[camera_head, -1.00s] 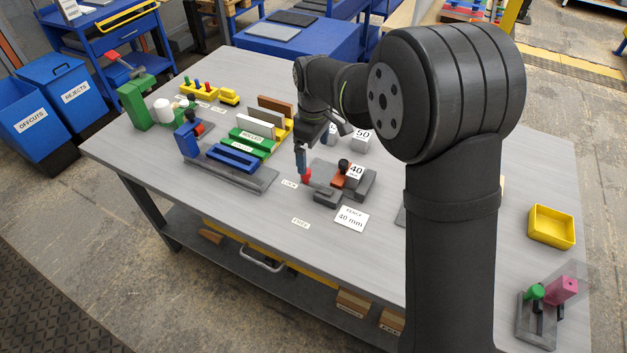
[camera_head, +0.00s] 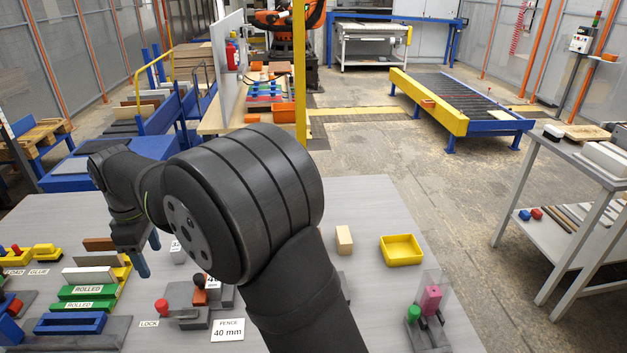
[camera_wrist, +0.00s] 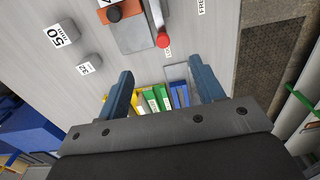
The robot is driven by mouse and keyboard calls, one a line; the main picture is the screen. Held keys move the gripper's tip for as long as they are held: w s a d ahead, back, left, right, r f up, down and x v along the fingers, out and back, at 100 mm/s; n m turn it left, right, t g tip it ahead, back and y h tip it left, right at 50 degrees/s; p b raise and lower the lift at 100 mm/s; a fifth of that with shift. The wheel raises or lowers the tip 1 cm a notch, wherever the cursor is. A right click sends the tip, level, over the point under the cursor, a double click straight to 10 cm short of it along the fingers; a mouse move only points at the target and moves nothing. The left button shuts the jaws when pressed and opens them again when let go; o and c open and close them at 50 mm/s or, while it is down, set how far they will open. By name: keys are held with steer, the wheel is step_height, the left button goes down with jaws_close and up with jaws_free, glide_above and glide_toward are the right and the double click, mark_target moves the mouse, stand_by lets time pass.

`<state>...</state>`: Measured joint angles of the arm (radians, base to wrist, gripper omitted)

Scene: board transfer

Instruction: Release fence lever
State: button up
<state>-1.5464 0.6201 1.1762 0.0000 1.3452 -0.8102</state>
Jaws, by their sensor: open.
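The fence lever's red knob (camera_head: 161,306) stands beside the LOCK label (camera_head: 149,323) in the head view. In the wrist view, the lever's grey arm (camera_wrist: 157,14) ends in the red knob (camera_wrist: 163,40), close to the LOCK label (camera_wrist: 167,52). The FREE label (camera_wrist: 201,6) is partly cut off at the top edge. My gripper (camera_head: 149,256) is above the table, apart from the knob. In the wrist view, its two blue fingers (camera_wrist: 160,68) are open with nothing held between them. My arm hides part of the fence fixture in the head view.
The "FENCE 40 mm" card (camera_head: 228,329) lies in front of the fixture. An orange block with a black knob (camera_head: 200,290) sits behind it. Green ROLLED blocks (camera_head: 90,292) and a blue tray (camera_head: 70,323) are left. A yellow bin (camera_head: 401,250) stands right.

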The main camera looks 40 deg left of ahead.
steer(key=shift+f, duration=0.15)
steer(key=c, duration=1.1)
steer(key=shift+a+f+m, duration=0.1)
steer(key=shift+f+m, duration=0.05)
steer(key=shift+m, duration=0.35)
jaws_close()
steer(key=a+f+m+t+y, duration=0.2)
steer(key=a+f+m+y, duration=0.1)
steer(key=m, duration=1.1)
step_height(320, 180, down, 3)
steer(key=shift+s+a+r, duration=0.15)
steer(key=shift+s+a, duration=0.1)
steer(key=shift+a, duration=0.2)
